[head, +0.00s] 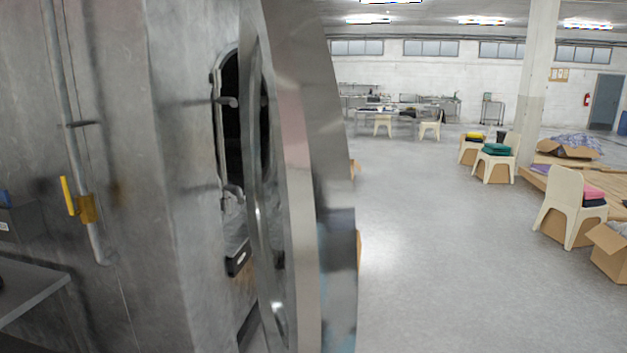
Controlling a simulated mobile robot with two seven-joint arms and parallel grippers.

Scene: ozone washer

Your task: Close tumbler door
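The tumbler door (299,190) is a tall, curved metal door that stands open, seen nearly edge-on in the middle of the head view. The washer body (180,150) is a large grey metal housing on the left. A dark tumbler opening (232,115) with a rim shows in the narrow space between the housing and the door. Latch-like metal pieces (228,102) sit at the opening's rim. The door hides much of the opening. Neither of my grippers shows in this view.
A pipe with a yellow-handled valve (70,196) runs down the housing. A grey ledge (35,292) juts out at the lower left. Chairs with folded cloth (495,160) and cardboard boxes (608,250) stand at the right. The floor (430,260) right of the door is clear.

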